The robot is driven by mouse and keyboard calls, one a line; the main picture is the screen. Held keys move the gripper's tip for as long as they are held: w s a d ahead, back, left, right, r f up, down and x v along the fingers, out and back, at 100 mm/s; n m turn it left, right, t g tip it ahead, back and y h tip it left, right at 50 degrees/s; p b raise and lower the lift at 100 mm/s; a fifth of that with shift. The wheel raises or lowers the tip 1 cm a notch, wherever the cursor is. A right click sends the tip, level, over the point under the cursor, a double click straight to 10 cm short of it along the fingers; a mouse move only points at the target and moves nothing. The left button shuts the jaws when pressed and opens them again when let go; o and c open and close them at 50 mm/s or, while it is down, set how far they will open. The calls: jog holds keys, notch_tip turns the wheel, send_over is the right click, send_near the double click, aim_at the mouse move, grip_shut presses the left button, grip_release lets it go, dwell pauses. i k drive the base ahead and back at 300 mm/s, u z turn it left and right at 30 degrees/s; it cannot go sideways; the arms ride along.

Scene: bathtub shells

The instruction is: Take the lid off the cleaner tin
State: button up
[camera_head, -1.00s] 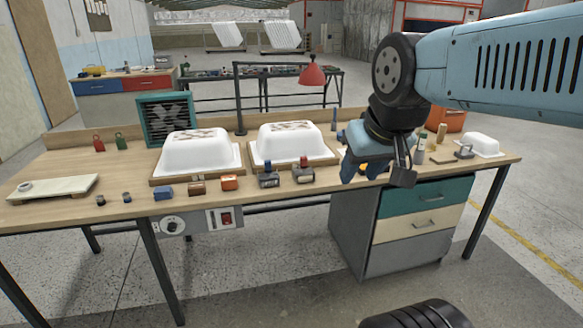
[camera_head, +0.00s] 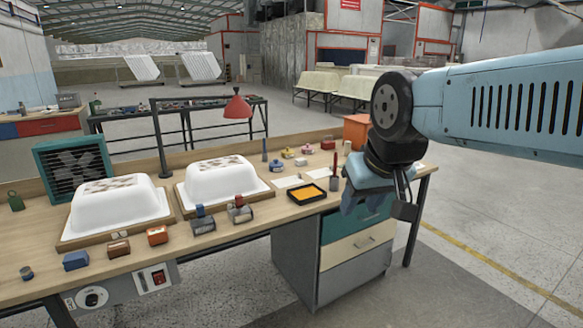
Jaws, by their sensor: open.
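My gripper (camera_head: 378,205) hangs over the right end of the workbench, in front of the drawers in the picture. It is empty as far as I can see, and its jaws are apart. I cannot pick out the cleaner tin or its lid for certain. Several small coloured pots, one of them yellow (camera_head: 286,153), stand toward the back of the bench, left of my gripper. A small dark cylinder (camera_head: 27,273) stands at the bench's left front. My arm and gripper hide part of the bench's right end.
Two white tub shells (camera_head: 116,207) (camera_head: 222,178) lie upside down on boards on the workbench (camera_head: 190,262). An orange box (camera_head: 357,131) stands behind. Floor to the right is clear.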

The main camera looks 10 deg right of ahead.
aim_at(276, 163)
jog(key=u, duration=0.2)
jog(key=i, duration=2.2)
jog(key=z, duration=0.4)
